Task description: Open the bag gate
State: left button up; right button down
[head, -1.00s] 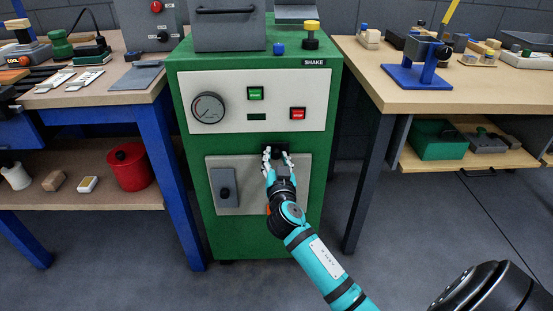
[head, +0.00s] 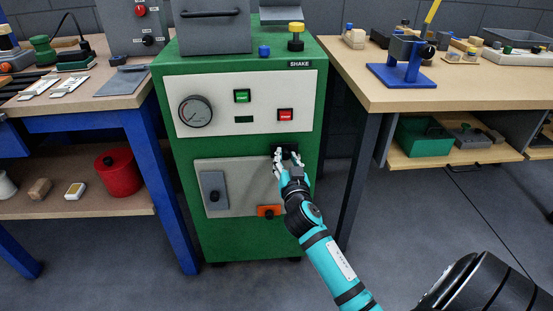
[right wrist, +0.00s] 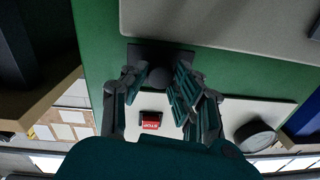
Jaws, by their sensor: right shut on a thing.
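The green machine (head: 240,247) stands in the middle of the head view. A small dark plate with a round knob, which looks like the bag gate (head: 277,151), sits at the upper right edge of its lower pale panel (head: 240,172). My right gripper (head: 286,156) reaches up to it and covers part of it. In the right wrist view the dark plate (right wrist: 135,54) lies against the green front, and the knob (right wrist: 160,78) is between the fingers of my right gripper (right wrist: 163,88), which are shut on it. My left gripper is not in view.
The upper panel has a gauge (head: 196,111), a green START button (head: 242,96) and a red STOP button (head: 285,114). The lower panel carries a grey lever plate (head: 214,185) and an orange part (head: 269,211). Workbenches stand left (head: 75,120) and right (head: 420,95).

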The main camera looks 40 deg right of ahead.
jog(key=c, duration=1)
grip_release()
jog(key=shift+s+a, duration=0.25)
jog(key=shift+s, duration=0.1)
jog(key=v, duration=1.1)
jog(key=shift+s, duration=0.1)
jog(key=shift+f, duration=0.15)
